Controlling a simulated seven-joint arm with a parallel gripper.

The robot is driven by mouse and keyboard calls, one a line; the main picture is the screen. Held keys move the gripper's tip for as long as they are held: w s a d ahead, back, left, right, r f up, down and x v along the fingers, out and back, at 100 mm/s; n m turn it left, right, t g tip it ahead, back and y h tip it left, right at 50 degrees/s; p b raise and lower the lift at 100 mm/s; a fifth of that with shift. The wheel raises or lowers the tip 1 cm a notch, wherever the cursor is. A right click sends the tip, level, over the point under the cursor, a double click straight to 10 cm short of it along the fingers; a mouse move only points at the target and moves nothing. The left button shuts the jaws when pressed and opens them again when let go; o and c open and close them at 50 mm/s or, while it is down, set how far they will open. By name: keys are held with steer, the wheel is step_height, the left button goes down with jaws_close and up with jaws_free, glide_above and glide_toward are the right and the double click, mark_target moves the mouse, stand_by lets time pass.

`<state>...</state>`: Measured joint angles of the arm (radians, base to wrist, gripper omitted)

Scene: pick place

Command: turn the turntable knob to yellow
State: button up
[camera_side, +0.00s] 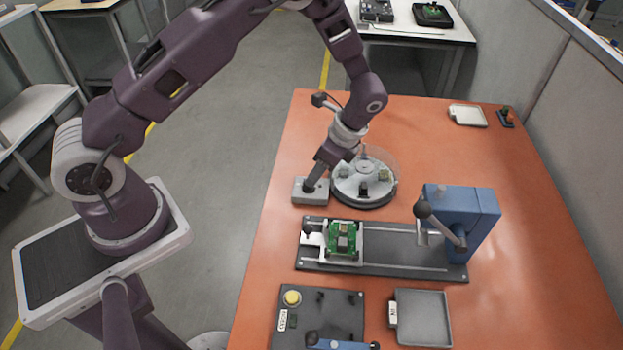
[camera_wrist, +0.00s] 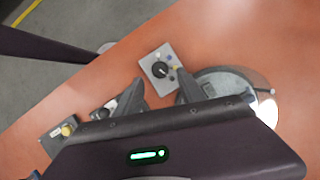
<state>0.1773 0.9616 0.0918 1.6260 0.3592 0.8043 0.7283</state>
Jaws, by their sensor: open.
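The turntable knob is a dark round knob (camera_wrist: 160,70) on a small grey control box (camera_wrist: 152,57) with small coloured marks around it. The marks are too small to tell which one the knob faces. In the side view the box (camera_side: 300,194) sits beside the round turntable (camera_side: 378,199), which has a clear cover and small parts on it. My gripper (camera_side: 312,183) is low over the box and hides most of the knob there. In the wrist view my gripper (camera_wrist: 159,78) is open, its fingertips at either side of the knob; contact cannot be told.
A blue lever press (camera_side: 475,215) and a rail fixture with a green circuit board (camera_side: 343,239) stand in front of the turntable. A control panel (camera_side: 318,305) and a grey tray (camera_side: 424,318) lie nearer.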

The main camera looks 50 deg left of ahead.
steer(key=x, duration=0.5)
jaws_close()
steer(key=shift+n, duration=0.3)
steer(key=n+g+h, duration=0.1)
steer(key=n, duration=0.2)
steer(key=shift+w+n, duration=0.1)
steer(key=shift+n, duration=0.2)
steer(key=shift+w+a+n+g+h, duration=0.1)
steer(key=shift+n+g+h, duration=0.25)
steer(key=shift+n, duration=0.8)
steer(key=shift+a+n+g+h, duration=0.1)
steer(key=shift+n+g+h, duration=0.25)
steer(key=shift+n, duration=0.8)
steer(key=shift+r, duration=0.1)
jaws_free()
